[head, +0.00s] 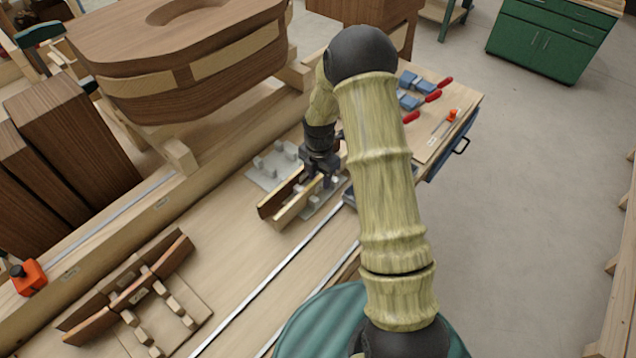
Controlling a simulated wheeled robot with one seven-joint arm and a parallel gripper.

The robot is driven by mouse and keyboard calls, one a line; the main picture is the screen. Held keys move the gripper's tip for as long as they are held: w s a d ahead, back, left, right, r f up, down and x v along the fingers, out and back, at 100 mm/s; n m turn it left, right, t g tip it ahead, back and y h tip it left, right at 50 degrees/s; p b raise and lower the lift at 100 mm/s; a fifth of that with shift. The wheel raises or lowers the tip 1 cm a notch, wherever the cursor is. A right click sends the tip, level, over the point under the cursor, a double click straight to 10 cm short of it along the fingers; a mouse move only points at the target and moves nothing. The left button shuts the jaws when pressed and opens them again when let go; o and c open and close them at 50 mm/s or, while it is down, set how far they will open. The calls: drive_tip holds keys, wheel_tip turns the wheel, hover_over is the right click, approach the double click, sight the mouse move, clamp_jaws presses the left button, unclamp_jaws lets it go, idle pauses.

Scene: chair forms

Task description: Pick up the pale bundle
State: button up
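The pale bundle (290,213) looks like light wooden strips with a darker brown strip along one side. It lies slanted at the middle of the bench, by a grey pegged rest. My gripper (314,184) is pointed down at its upper right part, with dark fingers at or around the strips. I cannot tell whether the fingers press on it, or whether the bundle is clear of the rest. My arm hides part of the area to its right.
A darker brown bundle (135,290) lies on a wooden pegged rest at the lower left. A large wooden chair form (130,60) stands behind. Blue clamps with red handles (412,100) lie on the bench's right end. An orange clamp (28,278) sits at the left edge.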

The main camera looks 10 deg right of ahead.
sight(318, 178)
drive_tip(key=shift+w+a+f+p, duration=0.15)
drive_tip(key=shift+f+p, duration=0.7)
drive_tip(key=shift+f, duration=1.05)
clamp_jaws()
